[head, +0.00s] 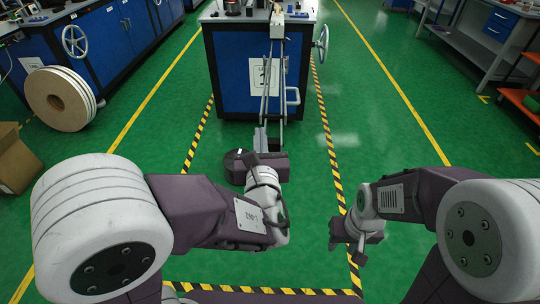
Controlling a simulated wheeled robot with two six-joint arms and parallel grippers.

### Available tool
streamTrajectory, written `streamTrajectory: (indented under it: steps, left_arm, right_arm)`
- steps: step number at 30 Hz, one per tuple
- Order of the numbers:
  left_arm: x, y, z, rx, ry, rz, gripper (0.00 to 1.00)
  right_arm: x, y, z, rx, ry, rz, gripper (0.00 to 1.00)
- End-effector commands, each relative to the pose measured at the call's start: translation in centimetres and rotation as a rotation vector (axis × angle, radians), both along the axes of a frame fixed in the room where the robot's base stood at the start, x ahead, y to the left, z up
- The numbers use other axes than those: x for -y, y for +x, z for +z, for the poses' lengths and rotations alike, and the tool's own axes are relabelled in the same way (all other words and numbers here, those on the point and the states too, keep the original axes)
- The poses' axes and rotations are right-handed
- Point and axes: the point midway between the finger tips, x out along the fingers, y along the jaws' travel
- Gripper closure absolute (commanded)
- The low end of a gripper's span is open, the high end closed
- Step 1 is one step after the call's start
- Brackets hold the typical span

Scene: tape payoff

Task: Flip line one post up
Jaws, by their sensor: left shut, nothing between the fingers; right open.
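The line one station is a blue cabinet (233,72) at the top middle, with a white sign (268,74) that seems to read 1. An upright grey post-like part (277,25) stands at its front edge. Two thin light bars (281,80) run down from there in front of the cabinet. My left gripper (261,138) is shut and empty by the lower end of the bars, apart from the post; whether it touches the bars is unclear. My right gripper (349,250) is open and empty, low over the green floor, right of the middle and away from the station.
Black-yellow floor stripes (325,130) mark the bay around me. A handwheel (322,43) sticks out at the cabinet's right. A big pale roll (60,98) and a cardboard box (14,158) stand on the left. Benches line both sides. Clear floor lies right of the cabinet.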

Motion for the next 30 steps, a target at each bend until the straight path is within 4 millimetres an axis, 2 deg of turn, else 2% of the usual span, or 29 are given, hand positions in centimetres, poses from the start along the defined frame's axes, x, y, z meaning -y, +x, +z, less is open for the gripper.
streamTrajectory:
  steps: [1, 4, 8, 17, 20, 30]
  left_arm:
    - [1.4, -0.5, -2.5, -0.001, 0.001, -0.036, 1.0]
    - [3.1, -1.3, -3.6, -0.003, 0.002, -0.079, 1.0]
    - [3.9, -1.7, -3.8, -0.004, 0.002, -0.1, 1.0]
    - [3.8, -1.5, -3.6, -0.006, 0.001, -0.098, 1.0]
    - [3.8, -0.7, -3.8, -0.005, 0.002, -0.096, 1.0]
    - [3.6, 5.8, -4.2, -0.005, 0.002, -0.094, 1.0]
  right_arm:
    - [0.0, 0.0, -2.4, 0.001, 0.0, 0.0, 0.58]
    - [0.0, 0.0, -3.4, 0.001, 0.0, 0.0, 0.58]
    - [0.0, 0.0, -3.6, 0.001, 0.0, 0.0, 0.58]
    - [0.0, 0.0, -3.4, 0.001, 0.0, 0.0, 0.58]
    - [0.0, 0.0, -3.6, 0.001, 0.0, 0.0, 0.58]
    - [0.0, 0.0, -4.8, 0.001, 0.0, 0.0, 0.58]
